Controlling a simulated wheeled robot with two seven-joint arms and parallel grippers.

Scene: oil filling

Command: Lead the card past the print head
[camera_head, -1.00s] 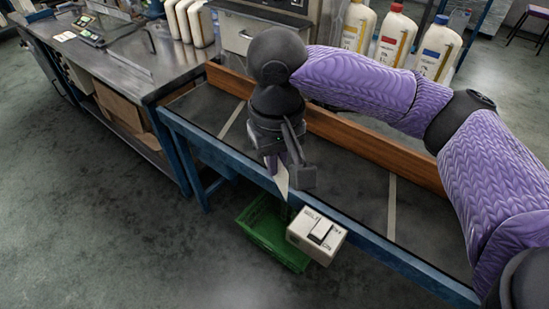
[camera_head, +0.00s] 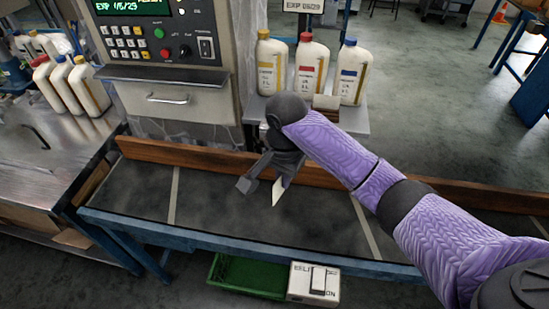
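My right gripper (camera_head: 268,184) hangs over the dark belt (camera_head: 220,205), in front of the wooden rail. It appears shut on a small white card (camera_head: 279,191), which hangs tilted below it; the exact contact is partly hidden. The control machine (camera_head: 160,50) with a lit display, keypad and coloured buttons stands behind the belt at the left. I cannot make out a print head clearly; my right arm and gripper cover part of the area behind the rail. My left gripper is not in view.
A wooden rail (camera_head: 200,157) runs along the belt's back. Yellow, red and blue capped bottles (camera_head: 311,72) stand behind it under an expiry sign (camera_head: 303,5). A green crate (camera_head: 246,275) and a white box (camera_head: 313,283) lie below the front edge. White jugs (camera_head: 88,87) stand left.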

